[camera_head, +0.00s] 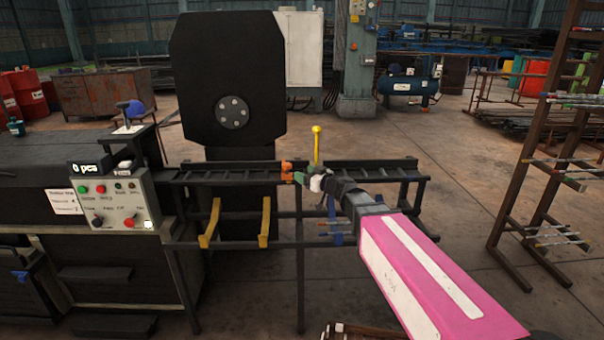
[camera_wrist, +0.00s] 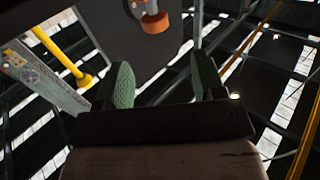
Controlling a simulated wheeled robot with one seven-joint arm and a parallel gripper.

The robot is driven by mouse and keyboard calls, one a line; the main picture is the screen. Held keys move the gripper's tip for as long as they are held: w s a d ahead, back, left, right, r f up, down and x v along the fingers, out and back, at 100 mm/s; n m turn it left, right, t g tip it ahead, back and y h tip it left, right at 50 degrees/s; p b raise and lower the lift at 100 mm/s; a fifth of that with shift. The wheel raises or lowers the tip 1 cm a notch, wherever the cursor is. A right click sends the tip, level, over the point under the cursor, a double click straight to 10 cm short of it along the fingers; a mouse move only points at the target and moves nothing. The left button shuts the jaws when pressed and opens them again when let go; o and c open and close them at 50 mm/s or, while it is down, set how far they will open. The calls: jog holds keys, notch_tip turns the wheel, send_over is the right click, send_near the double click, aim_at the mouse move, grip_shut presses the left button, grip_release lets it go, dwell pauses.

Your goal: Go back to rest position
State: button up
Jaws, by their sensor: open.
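My gripper (camera_head: 299,178) is at the end of my pink arm, over the rail frame in the middle of the head view. In the wrist view my gripper (camera_wrist: 163,84) shows two green-padded fingers spread apart with nothing between them. An orange knob-like part (camera_head: 287,170) is just beyond the fingertips in the head view. It also shows in the wrist view (camera_wrist: 155,22), above and beyond the gap, apart from the fingers. A yellow-topped lever (camera_head: 317,142) stands upright just behind my gripper.
The black rail frame (camera_head: 225,176) runs across under my gripper. A big black plate with a grey hub (camera_head: 228,60) stands behind it. A control panel (camera_head: 115,205) with buttons is at left, a brown rack (camera_head: 535,150) at right. Open floor (camera_head: 440,150) lies between.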

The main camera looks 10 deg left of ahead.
jog(key=s+d+f+m+g+h, duration=0.3)
jog(key=s+d+f+h, duration=0.1)
jog(key=d+f, duration=0.55)
jog(key=s+d+f+m+g+h, duration=0.2)
jog(key=s+d+f+g+h, duration=0.15)
jog(key=d+f, duration=0.55)
jog(key=s+d+f+m+h, duration=0.2)
jog(key=s+d, duration=0.1)
jog(key=d, duration=0.3)
jog(key=s+d+f+m+g+h, duration=0.1)
jog(key=s+d+m+h, duration=0.1)
jog(key=d, duration=0.5)
jog(key=s+d+f+m+g+h, duration=0.1)
jog(key=s+d+f+m+h, duration=0.1)
jog(key=d, duration=0.5)
jog(key=shift+s+f+m+h, duration=0.3)
jog(key=shift+s+m+h, duration=0.2)
jog(key=shift+s+h, duration=0.6)
jog(key=shift+g, duration=0.25)
